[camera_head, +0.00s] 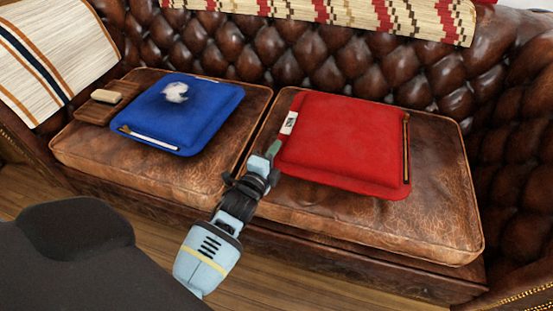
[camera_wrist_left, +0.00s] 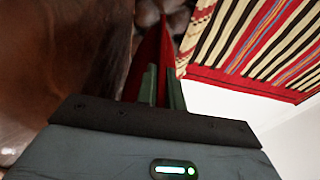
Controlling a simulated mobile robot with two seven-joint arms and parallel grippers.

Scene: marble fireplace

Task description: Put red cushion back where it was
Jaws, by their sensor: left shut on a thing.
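The red cushion (camera_head: 345,140) lies on the right seat of the brown leather sofa (camera_head: 440,215). My left gripper (camera_head: 272,150) reaches in from the front and is shut on the cushion's left edge, near a small white label with dark marks (camera_head: 289,122). In the left wrist view the red cushion (camera_wrist_left: 150,52) shows as a narrow red strip between the green fingers (camera_wrist_left: 161,88). My right gripper is not in view.
A blue cushion (camera_head: 205,115) lies on the left seat, with a crumpled whitish thing (camera_head: 175,92) and a pale stick (camera_head: 148,137) on it. A wooden board (camera_head: 90,109) with a pale block (camera_head: 106,97) is beside it. A dark stick (camera_head: 406,150) lies along the red cushion's right edge.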

